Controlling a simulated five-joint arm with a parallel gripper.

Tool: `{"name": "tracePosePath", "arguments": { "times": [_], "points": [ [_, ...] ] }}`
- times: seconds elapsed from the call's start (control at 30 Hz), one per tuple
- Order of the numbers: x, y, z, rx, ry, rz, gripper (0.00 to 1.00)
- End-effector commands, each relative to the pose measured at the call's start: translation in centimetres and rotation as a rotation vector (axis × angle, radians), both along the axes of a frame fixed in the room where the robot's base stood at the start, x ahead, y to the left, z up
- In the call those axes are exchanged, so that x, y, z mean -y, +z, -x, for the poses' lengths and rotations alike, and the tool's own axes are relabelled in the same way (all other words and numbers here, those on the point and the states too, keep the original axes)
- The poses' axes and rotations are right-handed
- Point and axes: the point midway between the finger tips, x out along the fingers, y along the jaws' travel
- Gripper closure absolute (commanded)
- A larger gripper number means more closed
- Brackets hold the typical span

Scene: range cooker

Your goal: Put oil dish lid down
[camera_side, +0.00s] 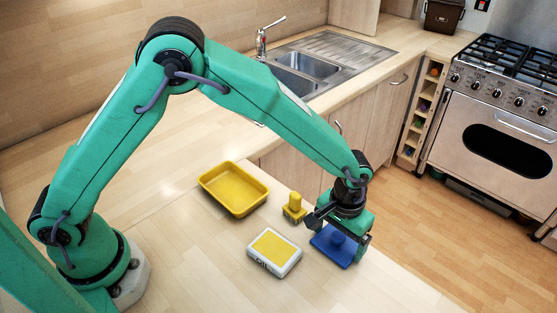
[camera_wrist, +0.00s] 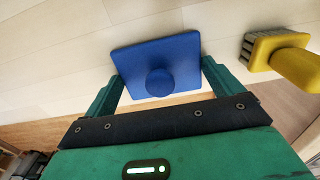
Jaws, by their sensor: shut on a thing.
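The blue oil dish lid (camera_side: 330,250) is a flat square plate with a round knob on top. My gripper (camera_side: 340,234) is over it at the counter's right side, shut on the lid with one finger at each side edge. In the wrist view the lid (camera_wrist: 157,52) sits level between the fingers of my gripper (camera_wrist: 162,75), knob facing the camera. I cannot tell whether its underside touches the counter. The oil dish (camera_side: 274,250), white-walled with a yellow top face and dark lettering, stands uncovered on the counter, left of the lid and apart from it.
A yellow brush (camera_side: 294,210) stands close to my gripper's left; it also shows in the wrist view (camera_wrist: 285,60). An empty yellow tray (camera_side: 213,189) lies farther back left. The counter (camera_side: 335,291) is clear in front. A sink (camera_side: 308,64) and cooker (camera_side: 500,120) are beyond.

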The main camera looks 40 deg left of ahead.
Motion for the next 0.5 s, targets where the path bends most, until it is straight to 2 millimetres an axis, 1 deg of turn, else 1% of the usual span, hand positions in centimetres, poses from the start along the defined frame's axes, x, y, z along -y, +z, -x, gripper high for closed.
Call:
{"name": "tracePosePath", "arguments": {
  "times": [0.2, 0.23, 0.27, 0.5],
  "points": [
    [0.01, -0.34, -0.02, 0.0, 0.0, 0.0, 0.3],
    [0.01, -0.3, -0.02, 0.001, 0.0, 0.001, 0.02],
    [0.01, -0.29, -0.02, 0.001, 0.0, 0.001, 0.0],
    [0.01, -0.25, -0.02, 0.001, 0.0, 0.0, 0.0]
  ]
}}
